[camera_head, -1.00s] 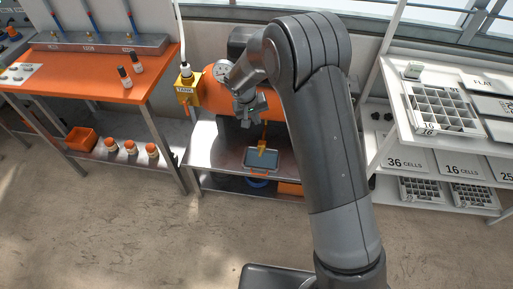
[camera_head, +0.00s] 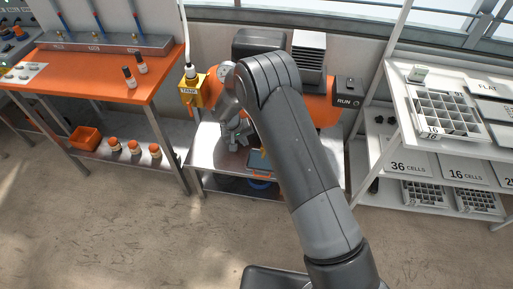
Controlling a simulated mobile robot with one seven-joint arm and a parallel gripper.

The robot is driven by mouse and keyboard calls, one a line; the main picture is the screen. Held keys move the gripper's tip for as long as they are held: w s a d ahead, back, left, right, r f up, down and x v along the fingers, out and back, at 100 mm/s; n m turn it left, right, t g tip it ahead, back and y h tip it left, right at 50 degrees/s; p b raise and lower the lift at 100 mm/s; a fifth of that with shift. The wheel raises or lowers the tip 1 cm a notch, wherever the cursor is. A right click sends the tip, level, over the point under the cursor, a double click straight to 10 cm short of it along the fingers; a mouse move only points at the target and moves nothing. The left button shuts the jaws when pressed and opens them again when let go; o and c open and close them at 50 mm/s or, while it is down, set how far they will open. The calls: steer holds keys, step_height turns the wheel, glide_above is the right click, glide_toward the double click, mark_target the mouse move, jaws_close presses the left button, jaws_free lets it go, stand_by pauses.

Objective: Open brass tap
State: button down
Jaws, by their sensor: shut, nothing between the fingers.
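A brass-yellow block marked TANK (camera_head: 191,90) stands at the left end of the orange machine (camera_head: 325,110), with a white pipe rising from it. I cannot tell whether it is the brass tap. A smaller yellow fitting over the small dark tray (camera_head: 258,160) is hidden behind my arm now. My gripper (camera_head: 238,143) points down over the left part of the metal bench, right of and below the TANK block and left of the tray. It is shut and looks empty. No contact with a tap shows.
An orange-topped table (camera_head: 95,75) with small bottles stands at left, orange-capped jars on its lower shelf. A white rack (camera_head: 395,85) with cell trays stands at right. A RUN box (camera_head: 347,90) sits on the machine's right end. The floor in front is clear.

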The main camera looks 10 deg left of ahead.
glide_toward(263, 155)
step_height(263, 155, down, 4)
steer(key=a, duration=0.2)
steer(key=d, duration=0.1)
steer(key=w+d, duration=0.1)
steer(key=d, duration=0.1)
stand_by(0.3)
steer(key=shift+d+y, duration=0.15)
steer(key=shift+y, duration=0.15)
